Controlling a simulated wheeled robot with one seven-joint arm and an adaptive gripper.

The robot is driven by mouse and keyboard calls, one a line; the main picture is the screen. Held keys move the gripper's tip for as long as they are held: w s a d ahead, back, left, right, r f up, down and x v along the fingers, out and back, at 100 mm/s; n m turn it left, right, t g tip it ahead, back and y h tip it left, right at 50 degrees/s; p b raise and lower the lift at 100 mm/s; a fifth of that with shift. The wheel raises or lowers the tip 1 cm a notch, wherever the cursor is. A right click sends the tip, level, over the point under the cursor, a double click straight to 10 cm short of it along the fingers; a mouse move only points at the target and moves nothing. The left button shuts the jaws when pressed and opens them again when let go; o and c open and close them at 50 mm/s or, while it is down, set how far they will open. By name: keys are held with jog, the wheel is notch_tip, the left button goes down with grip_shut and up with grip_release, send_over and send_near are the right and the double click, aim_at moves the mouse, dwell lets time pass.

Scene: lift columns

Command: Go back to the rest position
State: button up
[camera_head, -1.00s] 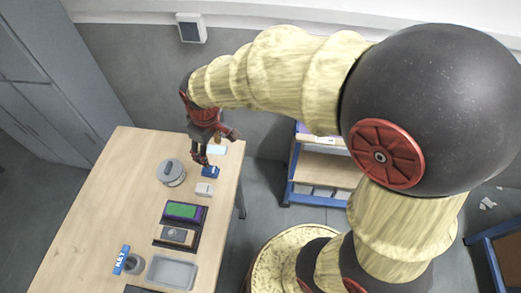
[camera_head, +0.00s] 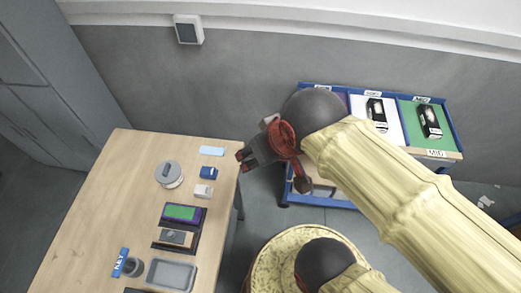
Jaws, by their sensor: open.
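My gripper (camera_head: 272,178) is red and black and hangs in the air just past the right edge of the wooden table (camera_head: 95,205). It holds nothing that I can see, and its fingers are spread apart. My arm reaches to it from the lower right and hides part of the blue cart behind.
A blue cart (camera_head: 455,140) with coloured compartments stands behind my arm.

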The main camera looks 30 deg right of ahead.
jog(key=shift+f, duration=0.1)
notch_tip(320, 180, down, 9)
jog(key=b, duration=0.9)
